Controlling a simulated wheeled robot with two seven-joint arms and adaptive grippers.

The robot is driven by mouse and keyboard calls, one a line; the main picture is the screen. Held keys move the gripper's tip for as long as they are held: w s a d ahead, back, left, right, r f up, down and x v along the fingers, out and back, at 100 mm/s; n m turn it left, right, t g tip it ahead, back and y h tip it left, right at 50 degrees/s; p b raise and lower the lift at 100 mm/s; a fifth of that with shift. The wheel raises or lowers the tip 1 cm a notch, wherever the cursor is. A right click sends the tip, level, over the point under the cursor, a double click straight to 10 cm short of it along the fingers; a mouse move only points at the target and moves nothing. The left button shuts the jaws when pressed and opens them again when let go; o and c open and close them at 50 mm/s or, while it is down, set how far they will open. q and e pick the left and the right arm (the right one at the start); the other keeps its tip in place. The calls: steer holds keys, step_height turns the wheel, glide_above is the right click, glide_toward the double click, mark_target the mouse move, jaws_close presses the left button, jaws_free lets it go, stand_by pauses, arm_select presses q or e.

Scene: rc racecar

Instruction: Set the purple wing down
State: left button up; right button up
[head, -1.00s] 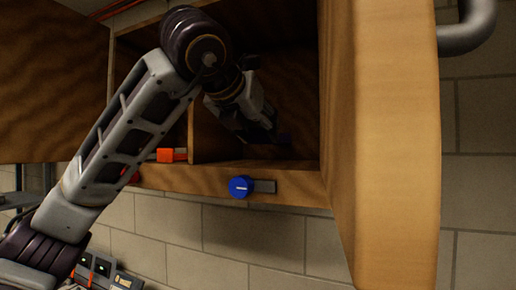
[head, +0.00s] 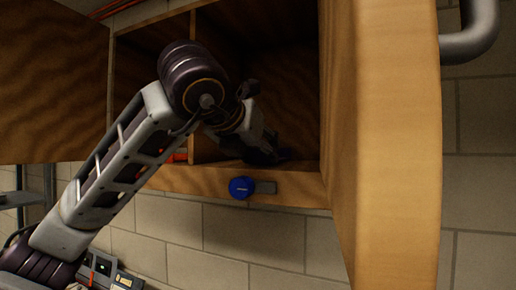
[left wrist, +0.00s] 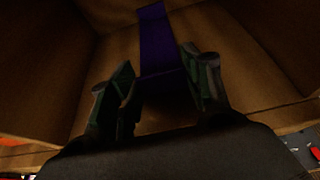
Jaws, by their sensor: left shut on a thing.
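The purple wing (left wrist: 157,38) is a long flat strip between the fingers of my left gripper (left wrist: 160,75) in the left wrist view. It extends away from the fingers into the dim cabinet compartment. In the head view my left gripper (head: 268,155) is low in the right compartment, close to its floor. Only a small dark purple bit of the wing (head: 286,154) shows beside the gripper there. I cannot tell whether the wing touches the compartment floor. My right gripper is not in view.
The wooden cabinet (head: 215,181) has an upright divider left of my gripper and open doors on both sides. A blue round knob (head: 241,187) sits on its front lower edge. A red-orange object (head: 179,156) is partly hidden in the left compartment.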

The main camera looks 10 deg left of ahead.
arm_select(q)
steer(key=shift+f, duration=0.15)
steer(key=o, duration=0.9)
steer(key=shift+o, duration=0.2)
steer(key=shift+s+r, duration=0.1)
steer(key=shift+r, duration=0.15)
steer(key=shift+s+r, duration=0.1)
steer(key=shift+s, duration=0.25)
steer(key=b+v, duration=0.3)
steer(key=v, duration=0.8)
